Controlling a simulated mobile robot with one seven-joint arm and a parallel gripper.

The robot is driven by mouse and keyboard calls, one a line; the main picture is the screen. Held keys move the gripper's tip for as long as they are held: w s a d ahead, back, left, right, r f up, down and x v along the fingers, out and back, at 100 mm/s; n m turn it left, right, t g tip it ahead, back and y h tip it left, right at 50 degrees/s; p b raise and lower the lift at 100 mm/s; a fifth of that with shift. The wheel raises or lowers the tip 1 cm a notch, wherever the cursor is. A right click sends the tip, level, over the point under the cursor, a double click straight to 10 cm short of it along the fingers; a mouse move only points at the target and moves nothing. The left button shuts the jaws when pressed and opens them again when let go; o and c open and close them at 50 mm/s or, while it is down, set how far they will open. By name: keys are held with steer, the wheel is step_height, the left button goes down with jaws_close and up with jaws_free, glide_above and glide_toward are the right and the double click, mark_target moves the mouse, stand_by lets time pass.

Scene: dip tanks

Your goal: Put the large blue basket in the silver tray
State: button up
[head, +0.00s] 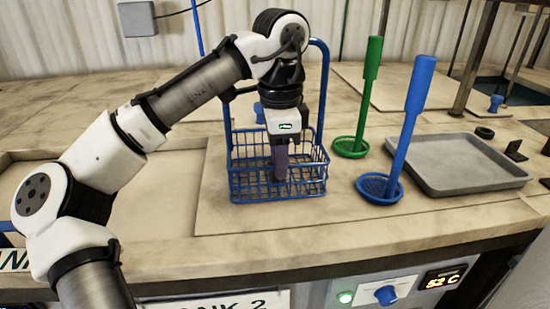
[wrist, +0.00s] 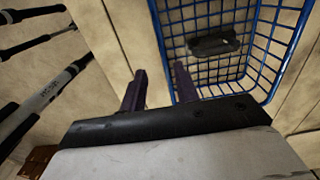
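The large blue basket (head: 238,188) is a wire basket with a tall blue handle frame. It stands on the bench in the middle of the head view. My gripper (head: 281,176) points down over it, its fingers overlapping the basket's front part. In the wrist view, the two dark fingers (wrist: 160,78) are apart, with the basket's rim and side wall (wrist: 291,50) ahead and to the right. I cannot tell whether the fingers touch the wire. The silver tray (head: 468,185) is a shallow grey tray on the bench at the right, with nothing visible inside.
A green dipper (head: 368,95) and a blue dipper (head: 409,125) with round mesh ends stand upright between basket and tray. A dark item (wrist: 212,45) shows within the basket's outline. A small dark ring (head: 485,132) lies by the tray's back edge.

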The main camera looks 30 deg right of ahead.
steer(key=p, duration=0.1)
glide_above(280, 197)
step_height(280, 197, down, 4)
steer(key=shift+w+d+f, duration=0.1)
steer(key=shift+w+f, duration=0.05)
steer(key=shift+f, duration=0.55)
jaws_close()
